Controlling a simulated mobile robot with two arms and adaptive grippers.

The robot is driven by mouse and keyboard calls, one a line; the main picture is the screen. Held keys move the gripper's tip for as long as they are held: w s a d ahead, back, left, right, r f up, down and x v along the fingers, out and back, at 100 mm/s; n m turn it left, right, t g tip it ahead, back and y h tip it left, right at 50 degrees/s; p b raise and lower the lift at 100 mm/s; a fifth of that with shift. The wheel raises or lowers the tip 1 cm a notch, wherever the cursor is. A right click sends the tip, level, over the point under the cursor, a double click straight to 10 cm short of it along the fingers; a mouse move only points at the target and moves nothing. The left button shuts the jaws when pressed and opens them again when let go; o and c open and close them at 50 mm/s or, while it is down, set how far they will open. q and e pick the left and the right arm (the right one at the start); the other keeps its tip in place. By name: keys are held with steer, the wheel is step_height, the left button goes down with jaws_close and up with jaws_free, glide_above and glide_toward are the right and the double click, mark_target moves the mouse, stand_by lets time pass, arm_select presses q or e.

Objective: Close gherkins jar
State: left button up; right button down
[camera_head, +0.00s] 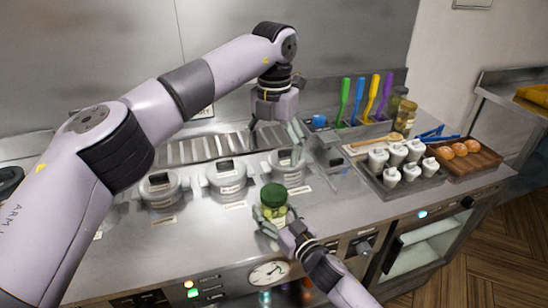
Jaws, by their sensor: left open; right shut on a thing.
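A glass jar (276,214) with yellow-green contents is held upright at the front edge of the steel counter. A dark green lid (273,194) is on its top; I cannot tell whether it is screwed tight. My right gripper (273,222) comes from the lower right and is shut around the jar's body, hiding part of it. My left gripper (277,140) points down above the counter, behind and above the jar. It is open and empty, apart from the lid.
Lidded pots (227,178) line the counter left of and behind the jar. Bare counter lies front left.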

steer(key=shift+c, duration=1.7)
jaws_free()
steer(key=shift+s, duration=0.1)
steer(key=v, duration=1.2)
steer(key=shift+f, duration=0.15)
